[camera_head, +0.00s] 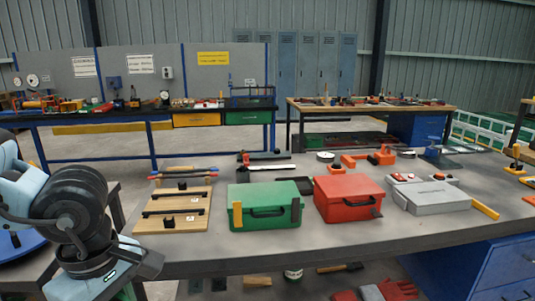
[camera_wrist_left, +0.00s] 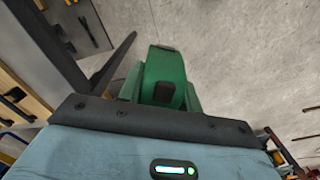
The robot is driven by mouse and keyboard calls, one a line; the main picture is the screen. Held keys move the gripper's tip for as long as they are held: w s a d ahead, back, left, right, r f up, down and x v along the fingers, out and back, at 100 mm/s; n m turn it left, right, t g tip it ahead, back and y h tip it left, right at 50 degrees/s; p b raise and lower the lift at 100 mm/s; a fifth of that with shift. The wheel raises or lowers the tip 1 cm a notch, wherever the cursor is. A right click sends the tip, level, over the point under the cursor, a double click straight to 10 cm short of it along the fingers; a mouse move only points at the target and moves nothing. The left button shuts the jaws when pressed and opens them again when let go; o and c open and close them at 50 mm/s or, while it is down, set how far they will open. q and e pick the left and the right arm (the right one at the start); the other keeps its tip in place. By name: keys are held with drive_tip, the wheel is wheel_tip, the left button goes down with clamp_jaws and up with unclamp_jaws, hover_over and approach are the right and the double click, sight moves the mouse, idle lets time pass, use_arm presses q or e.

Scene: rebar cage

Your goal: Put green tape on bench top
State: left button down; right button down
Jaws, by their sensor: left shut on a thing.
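The green tape (camera_wrist_left: 166,68) is a thick green roll seen in the left wrist view, held between the fingers of my left gripper (camera_wrist_left: 160,95). Behind it in that view is the grey floor. In the head view my left arm comes in at the lower left, and its hand hangs beside the bench's left front corner; its fingertips are mostly cut off or hidden there. The grey bench top (camera_head: 350,236) spreads across the middle and right. My right gripper is in neither view.
On the bench stand a green case (camera_head: 265,204), a red case (camera_head: 348,198), a wooden board (camera_head: 174,210) and a grey case (camera_head: 438,197). The front strip of the bench is bare.

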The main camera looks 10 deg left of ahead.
use_arm(q)
drive_tip(key=w+d+f+m, duration=0.4)
drive_tip(key=f+m, duration=0.4)
drive_tip(key=m, duration=0.8)
drive_tip(key=a+r+n, duration=0.2)
drive_tip(key=a+r, duration=0.1)
drive_tip(key=a, duration=0.5)
drive_tip(key=a+r+n, duration=0.2)
drive_tip(key=a, duration=0.6)
drive_tip(key=s+a+f+n, duration=0.4)
drive_tip(key=s+a, duration=0.3)
drive_tip(key=a, duration=0.3)
drive_tip(key=shift+s+a+f, duration=0.15)
drive_tip(key=shift+a, duration=0.05)
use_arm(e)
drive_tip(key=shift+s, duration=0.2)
use_arm(q)
drive_tip(key=shift+f, duration=0.1)
drive_tip(key=shift+d+f, duration=0.15)
drive_tip(key=shift+d, duration=0.05)
